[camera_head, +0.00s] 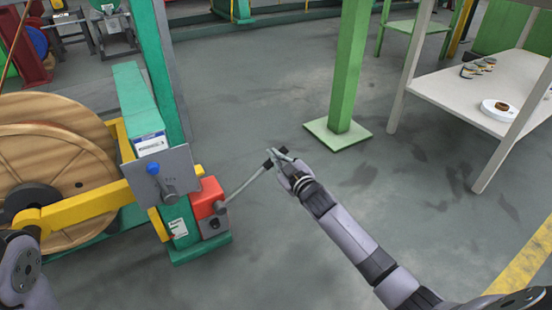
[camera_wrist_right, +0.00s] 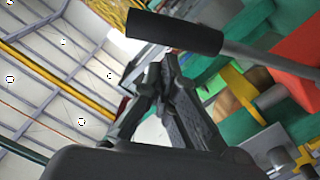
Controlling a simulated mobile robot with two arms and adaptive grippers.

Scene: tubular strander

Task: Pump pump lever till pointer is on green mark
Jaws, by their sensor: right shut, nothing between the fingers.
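The pump lever (camera_head: 245,184) is a grey rod rising to the right from the red pump block (camera_head: 208,198), with a black handle (camera_head: 272,160) at its end. My right gripper (camera_head: 280,158) is at the handle end of the lever. In the right wrist view the black handle (camera_wrist_right: 175,30) lies just beyond the fingertips of my right gripper (camera_wrist_right: 158,72). The fingers are closed with nothing between them; I cannot tell if they touch the handle. No pointer or green mark can be made out. My left gripper is out of view; part of my left arm shows at lower left.
A large wooden reel (camera_head: 55,150) and yellow arm (camera_head: 80,208) stand left of the pump. A green post (camera_head: 347,70) stands behind my right gripper. A white table (camera_head: 480,105) is at right. Floor between is clear.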

